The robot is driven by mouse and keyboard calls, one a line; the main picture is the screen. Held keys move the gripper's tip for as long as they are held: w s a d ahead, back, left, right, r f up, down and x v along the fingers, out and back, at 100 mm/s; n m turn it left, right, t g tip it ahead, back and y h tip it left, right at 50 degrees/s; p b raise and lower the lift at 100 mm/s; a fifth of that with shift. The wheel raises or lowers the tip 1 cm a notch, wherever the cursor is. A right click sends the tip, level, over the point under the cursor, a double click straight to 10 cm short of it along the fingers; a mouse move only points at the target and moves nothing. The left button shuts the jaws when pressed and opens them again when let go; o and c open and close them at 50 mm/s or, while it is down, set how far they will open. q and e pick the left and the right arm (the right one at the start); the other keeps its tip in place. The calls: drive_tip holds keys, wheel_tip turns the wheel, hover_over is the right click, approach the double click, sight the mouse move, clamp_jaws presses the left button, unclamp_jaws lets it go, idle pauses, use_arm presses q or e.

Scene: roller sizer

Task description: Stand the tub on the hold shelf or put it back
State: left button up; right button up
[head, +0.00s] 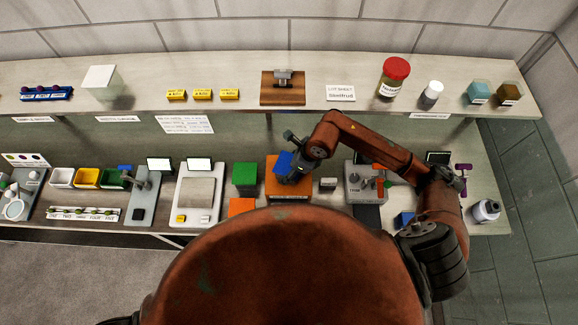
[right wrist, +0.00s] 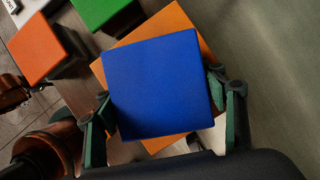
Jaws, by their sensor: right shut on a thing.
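A blue square-topped tub (head: 284,160) is between the fingers of my right gripper (head: 291,171), above an orange block-like stand (head: 272,190) on the lower counter. In the right wrist view the flat blue top of the tub (right wrist: 155,75) faces the camera, with green-grey fingers of the gripper (right wrist: 162,98) closed on two sides. The orange surface (right wrist: 185,20) shows behind and below it; I cannot tell whether the tub touches it. The tub's lower sides are hidden. My left gripper is in neither view.
A green tub (head: 244,174) and an orange tub (head: 242,207) stand left of the stand. A grey device (head: 362,184) is to its right, behind my right arm. The upper shelf (head: 235,72) holds a red-lidded jar (head: 394,77), yellow blocks and labels, with bare gaps.

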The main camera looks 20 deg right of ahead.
drive_tip(key=o, duration=1.6)
drive_tip(key=shift+c, duration=0.2)
drive_tip(key=b+v, duration=0.1)
drive_tip(key=v, duration=1.1)
drive_tip(key=shift+b, duration=0.35)
